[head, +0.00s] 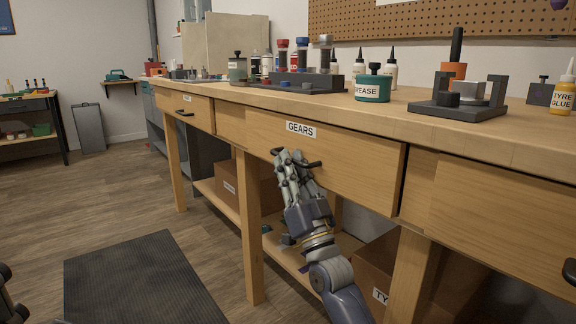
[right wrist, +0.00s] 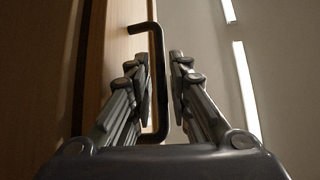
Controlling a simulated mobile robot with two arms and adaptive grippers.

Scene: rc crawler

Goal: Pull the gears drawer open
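The gears drawer (head: 350,171) is a wooden front labelled GEARS under the bench top. It looks shut or nearly so; a dark line runs along its right edge. Its dark bar handle (head: 314,164) shows in the head view and, as a bent bar (right wrist: 157,80), in the right wrist view. My right gripper (head: 287,160) is at the handle, with the bar between its fingers (right wrist: 161,85).
The wooden bench (head: 300,106) carries a grease tub (head: 373,88), a glue bottle (head: 563,96) and several parts. Other drawers flank the gears drawer. Boxes (head: 376,270) stand on the lower shelf. A dark mat (head: 140,280) lies on the floor, which is clear in front.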

